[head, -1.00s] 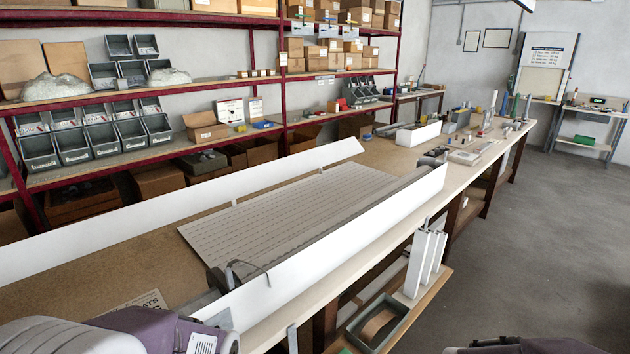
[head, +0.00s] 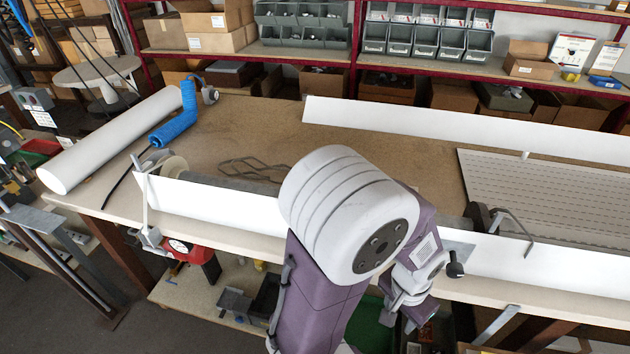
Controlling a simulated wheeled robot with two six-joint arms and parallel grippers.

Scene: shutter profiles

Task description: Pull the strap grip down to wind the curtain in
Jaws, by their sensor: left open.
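The slatted curtain (head: 560,195) lies flat on the bench at the right, between long white profiles. A pale reel (head: 175,167) sits at the left end of the front white profile (head: 215,203). A narrow light strip runs down from there over the bench edge to a small pale end piece (head: 150,238), which may be the strap grip; its details are too small to tell. My left gripper (head: 408,308) is open, below my arm and in front of the bench edge, well right of that end piece. My arm hides the middle of the profile. My right gripper is out of view.
A white tube (head: 112,140) and a blue bent hose (head: 177,118) lie at the bench's left end. A red tool (head: 195,255) is below the front edge. A lower shelf (head: 195,290) holds bins. Shelves with boxes stand behind.

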